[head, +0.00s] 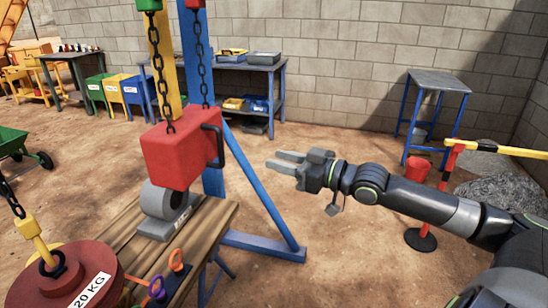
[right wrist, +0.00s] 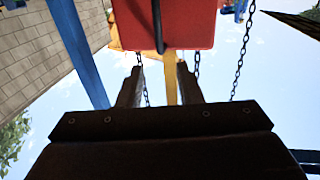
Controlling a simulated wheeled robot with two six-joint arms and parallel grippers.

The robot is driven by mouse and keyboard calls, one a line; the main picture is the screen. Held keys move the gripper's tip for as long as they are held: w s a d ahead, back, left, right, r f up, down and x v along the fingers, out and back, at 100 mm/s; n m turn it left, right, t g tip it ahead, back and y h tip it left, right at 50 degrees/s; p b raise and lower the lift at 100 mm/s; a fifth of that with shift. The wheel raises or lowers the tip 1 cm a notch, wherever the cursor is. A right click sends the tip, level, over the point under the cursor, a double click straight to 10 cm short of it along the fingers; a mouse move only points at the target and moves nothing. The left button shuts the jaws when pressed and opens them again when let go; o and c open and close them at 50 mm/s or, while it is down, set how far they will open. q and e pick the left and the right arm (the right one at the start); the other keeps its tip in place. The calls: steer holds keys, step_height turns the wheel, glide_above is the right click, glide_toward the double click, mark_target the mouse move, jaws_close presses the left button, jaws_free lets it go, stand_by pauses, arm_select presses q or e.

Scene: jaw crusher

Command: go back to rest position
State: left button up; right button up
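My right gripper (head: 290,164) is in the middle of the head view, pointing left, with its fingers apart and nothing between them. It is to the right of a red block (head: 178,158) that hangs on two chains and has a dark handle on its right side. In the right wrist view the two fingers of my right gripper (right wrist: 160,90) show dark and spread, with the red block (right wrist: 165,22) beyond them. The gripper does not touch the block in the head view. My left gripper is not in view.
A grey cylinder on a base (head: 163,207) stands on the wooden bench (head: 213,222) under the block. A red 20 KG weight (head: 65,283) is at the lower left. Blue frame legs (head: 262,190) stand left of my gripper. A red post (head: 437,190) with a yellow bar stands at right.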

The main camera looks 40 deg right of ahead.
steer(key=w+d+f+m+h+p, duration=0.15)
steer(key=d+f+m+h, duration=0.45)
steer(key=d+f, duration=1)
steer(key=s+d+f+m+g+h, duration=0.1)
steer(key=s+f+g+h, duration=0.3)
steer(key=f, duration=0.9)
steer(key=s+d+f+g+h, duration=0.1)
steer(key=s+f, duration=0.5)
steer(key=f, duration=0.7)
steer(key=s+a+f+g+p, duration=0.1)
steer(key=s+a+f+g, duration=0.25)
steer(key=s+f, duration=0.5)
steer(key=s+a+f+g+p, duration=0.15)
steer(key=s+a+f, duration=0.25)
steer(key=s+f, duration=0.4)
steer(key=s+a+f+g+y, duration=0.1)
steer(key=s+a+f+g, duration=0.1)
steer(key=s+a+f, duration=0.3)
steer(key=s+a+f+n+g, duration=0.1)
steer(key=s+a+f, duration=0.4)
steer(key=s+a, duration=0.6)
steer(key=s+g, duration=0.1)
steer(key=s, duration=0.2)
steer(key=shift+s+a+f+g+y, duration=0.15)
steer(key=shift+a+f+g+y, duration=0.1)
steer(key=shift+f+g+y, duration=0.15)
